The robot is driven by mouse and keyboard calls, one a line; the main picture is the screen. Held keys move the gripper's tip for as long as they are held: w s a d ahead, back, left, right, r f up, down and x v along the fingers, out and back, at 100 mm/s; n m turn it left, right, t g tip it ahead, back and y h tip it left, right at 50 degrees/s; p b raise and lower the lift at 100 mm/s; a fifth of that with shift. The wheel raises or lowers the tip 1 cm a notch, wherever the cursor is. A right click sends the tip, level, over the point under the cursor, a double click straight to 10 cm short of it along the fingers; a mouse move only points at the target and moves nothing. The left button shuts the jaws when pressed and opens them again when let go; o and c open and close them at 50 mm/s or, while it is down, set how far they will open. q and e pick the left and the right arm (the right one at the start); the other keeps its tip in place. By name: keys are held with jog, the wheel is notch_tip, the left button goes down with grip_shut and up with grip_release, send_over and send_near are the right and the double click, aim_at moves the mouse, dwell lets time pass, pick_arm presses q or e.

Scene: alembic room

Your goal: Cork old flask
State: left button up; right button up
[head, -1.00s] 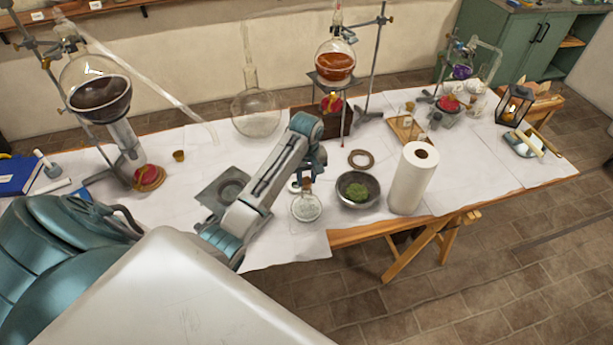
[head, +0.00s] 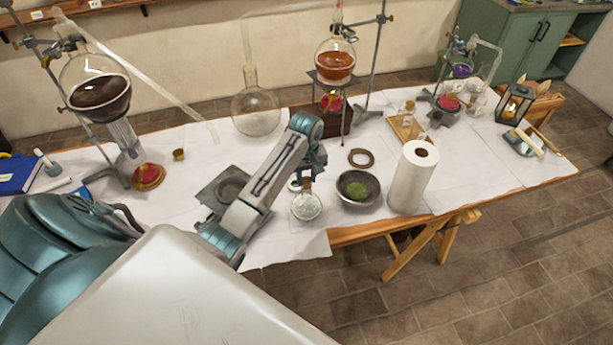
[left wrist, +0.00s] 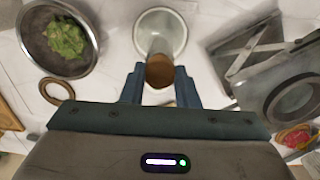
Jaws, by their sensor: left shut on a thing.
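A small clear glass flask (head: 306,208) stands upright near the table's front edge, with pale contents at its bottom. It also shows in the left wrist view (left wrist: 160,28), beyond my fingers. My left gripper (head: 309,169) is directly above the flask. In the left wrist view, its two fingers (left wrist: 160,84) are shut on a brown cork (left wrist: 160,71). The cork lines up with the flask's neck and overlaps it in that view. I cannot tell whether the cork is in the mouth or just above it. My right gripper is not in view.
A bowl with green matter (head: 356,198), a paper towel roll (head: 412,178) and a cork ring (head: 361,158) are right of the flask. A flat metal stand (head: 213,190) is left. A large round flask (head: 256,115) stands behind.

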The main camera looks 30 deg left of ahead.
aim_at(307, 180)
pick_arm(q)
jog(key=shift+f, duration=0.2)
dwell(0.6)
jog(key=shift+f, duration=0.4)
dwell(1.1)
jog(key=o, duration=1.4)
jog(key=shift+c, duration=0.2)
jog(key=shift+r, duration=0.1)
jog(key=shift+r, duration=3.45)
